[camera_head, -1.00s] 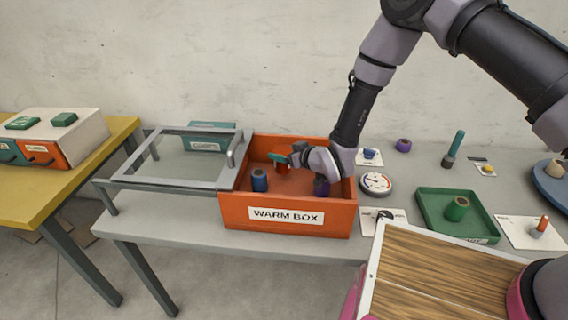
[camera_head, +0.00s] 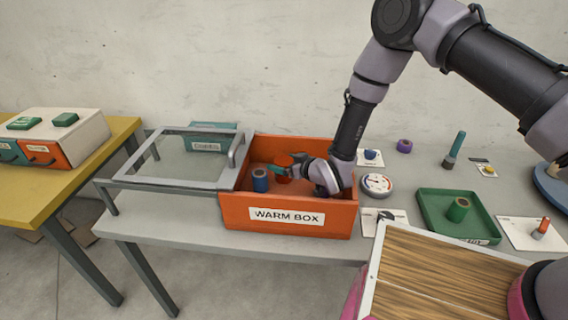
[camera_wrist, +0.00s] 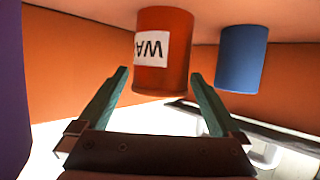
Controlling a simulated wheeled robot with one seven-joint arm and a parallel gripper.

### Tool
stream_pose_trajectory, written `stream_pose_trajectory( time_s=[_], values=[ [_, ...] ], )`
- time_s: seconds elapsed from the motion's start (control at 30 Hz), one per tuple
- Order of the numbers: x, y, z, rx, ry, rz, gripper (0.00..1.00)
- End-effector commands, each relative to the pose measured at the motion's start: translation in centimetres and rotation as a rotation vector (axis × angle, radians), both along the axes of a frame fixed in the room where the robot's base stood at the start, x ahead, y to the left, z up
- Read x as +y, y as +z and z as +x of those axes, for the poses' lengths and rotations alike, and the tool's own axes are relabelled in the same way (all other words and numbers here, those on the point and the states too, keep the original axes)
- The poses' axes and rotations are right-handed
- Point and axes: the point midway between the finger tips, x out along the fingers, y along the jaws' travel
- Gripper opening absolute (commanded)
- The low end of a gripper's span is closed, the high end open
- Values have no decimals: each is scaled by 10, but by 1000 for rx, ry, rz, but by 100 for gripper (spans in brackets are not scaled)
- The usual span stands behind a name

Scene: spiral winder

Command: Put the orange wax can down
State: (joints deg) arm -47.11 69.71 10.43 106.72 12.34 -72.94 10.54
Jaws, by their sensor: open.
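The orange wax can (camera_head: 283,166) stands on the floor of the orange warm box (camera_head: 285,215), beside a blue can (camera_head: 260,181). In the wrist view the orange can (camera_wrist: 163,50) shows part of a white label with upside-down letters. My gripper (camera_wrist: 158,76) is open and empty. Its two green fingers point towards the can, one at each side of it in the picture, with the can at or just beyond their tips. The blue can (camera_wrist: 242,58) stands to the right there. In the head view my wrist partly hides the fingers.
A purple surface (camera_wrist: 12,90) is close at the left edge of the wrist view. The box walls surround my gripper. The glass lid (camera_head: 180,155) is to the left of the box. A dial (camera_head: 377,184) and a green tray (camera_head: 460,230) lie to the right.

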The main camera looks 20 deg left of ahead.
Motion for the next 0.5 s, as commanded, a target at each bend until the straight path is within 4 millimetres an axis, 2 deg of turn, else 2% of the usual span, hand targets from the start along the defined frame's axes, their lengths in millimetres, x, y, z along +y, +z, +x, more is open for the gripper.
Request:
stream_pose_trajectory(
  time_s=[0.3, 0.5],
  values=[
    [-40, 19, -20, 2, -2, -1, 100],
    [-58, 28, -30, 1, 0, 0, 100]
  ],
)
